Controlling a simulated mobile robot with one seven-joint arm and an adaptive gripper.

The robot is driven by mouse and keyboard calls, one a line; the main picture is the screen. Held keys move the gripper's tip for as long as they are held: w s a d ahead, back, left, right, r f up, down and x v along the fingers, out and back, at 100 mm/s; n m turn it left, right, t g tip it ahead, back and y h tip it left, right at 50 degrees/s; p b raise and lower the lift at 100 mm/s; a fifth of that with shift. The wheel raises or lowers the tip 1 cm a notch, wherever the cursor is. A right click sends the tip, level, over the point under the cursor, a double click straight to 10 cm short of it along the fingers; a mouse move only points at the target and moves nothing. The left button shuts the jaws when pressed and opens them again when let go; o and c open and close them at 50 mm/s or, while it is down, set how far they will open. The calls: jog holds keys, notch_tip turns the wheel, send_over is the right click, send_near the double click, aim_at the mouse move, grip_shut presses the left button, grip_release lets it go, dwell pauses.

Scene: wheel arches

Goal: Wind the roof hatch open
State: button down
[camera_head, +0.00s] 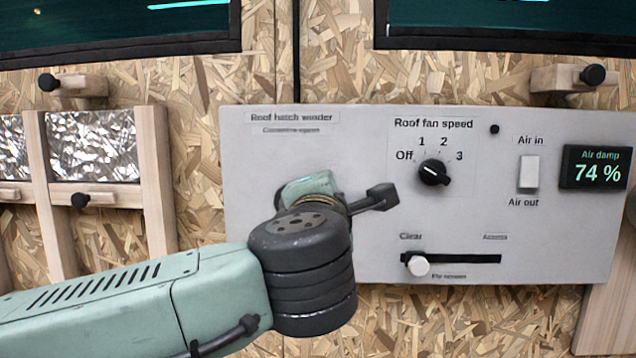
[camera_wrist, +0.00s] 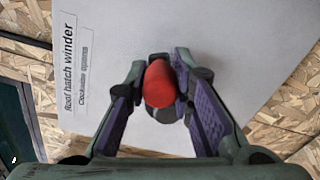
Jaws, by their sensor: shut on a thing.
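The roof hatch winder shows in the wrist view as a red rounded knob (camera_wrist: 160,84), with a dark part below it against the pale panel. My gripper (camera_wrist: 163,72) has its purple-padded fingers on either side of the knob and is shut on it. The label "Roof hatch winder" (camera_head: 291,117) is at the panel's upper left, with a smaller line under it that reads "Clockwise opens" in the wrist view (camera_wrist: 84,62). In the head view my arm and wrist cover the winder and the fingertips, so the crank's angle cannot be told there.
The grey panel (camera_head: 370,250) also bears a fan speed knob (camera_head: 433,173), an air switch (camera_head: 529,172), a fly screen slider (camera_head: 419,265) and a display (camera_head: 597,168) reading 74 %. Wooden latches with black knobs and dark windows surround it. Chipboard wall lies below.

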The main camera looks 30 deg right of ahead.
jog(key=shift+s+d+f+m, duration=0.1)
jog(key=shift+d+f+m, duration=0.05)
jog(key=shift+f+m, duration=0.65)
jog(key=shift+r, duration=0.1)
jog(key=c, duration=1.4)
grip_release()
jog(key=shift+r, duration=0.1)
jog(key=shift+o, duration=0.2)
jog(key=v, duration=0.7)
jog(key=shift+s, duration=0.25)
